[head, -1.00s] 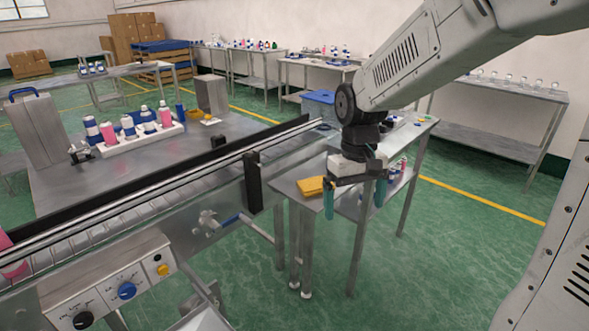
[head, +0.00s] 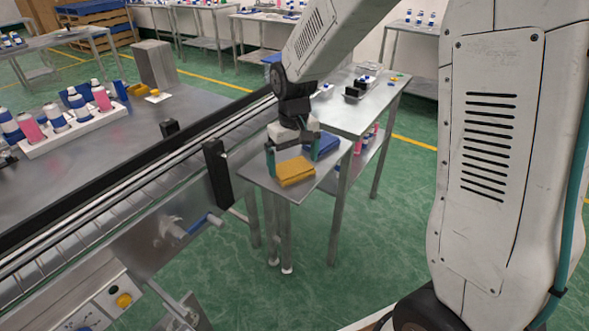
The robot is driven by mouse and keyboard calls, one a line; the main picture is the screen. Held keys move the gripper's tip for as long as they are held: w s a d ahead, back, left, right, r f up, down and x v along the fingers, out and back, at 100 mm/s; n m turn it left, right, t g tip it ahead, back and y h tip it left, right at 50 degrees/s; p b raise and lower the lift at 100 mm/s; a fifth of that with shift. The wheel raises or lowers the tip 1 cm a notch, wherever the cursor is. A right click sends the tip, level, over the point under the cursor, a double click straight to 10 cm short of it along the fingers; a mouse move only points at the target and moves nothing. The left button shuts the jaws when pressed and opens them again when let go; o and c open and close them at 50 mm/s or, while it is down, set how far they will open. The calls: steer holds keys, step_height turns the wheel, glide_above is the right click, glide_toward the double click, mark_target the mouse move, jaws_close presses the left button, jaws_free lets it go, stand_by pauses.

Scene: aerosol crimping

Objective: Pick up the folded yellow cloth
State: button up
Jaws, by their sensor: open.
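The folded yellow cloth (head: 295,171) lies flat on a small metal side table (head: 330,186), near its front left part. My gripper (head: 292,160) is open, with its two teal fingers pointing down. The left finger shows just left of the cloth, and the right finger shows behind its right side, in front of a blue folded item (head: 322,141). The gripper seems to be over or just behind the cloth. I cannot tell whether a finger touches the cloth or the table.
A conveyor with rails (head: 130,180) and a black post (head: 216,172) runs close on the left of the side table. A longer metal table (head: 350,114) with small items adjoins behind. A white rack (head: 75,130) of cans stands on the far left table.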

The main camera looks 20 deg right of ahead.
step_height(320, 180, down, 2)
steer(key=shift+f, duration=0.1)
steer(key=c, duration=0.7)
steer(key=shift+r, duration=0.8)
step_height(320, 180, up, 2)
steer(key=shift+r, duration=0.2)
steer(key=s+r, duration=0.1)
steer(key=s, duration=1.5)
steer(key=shift+d, duration=0.2)
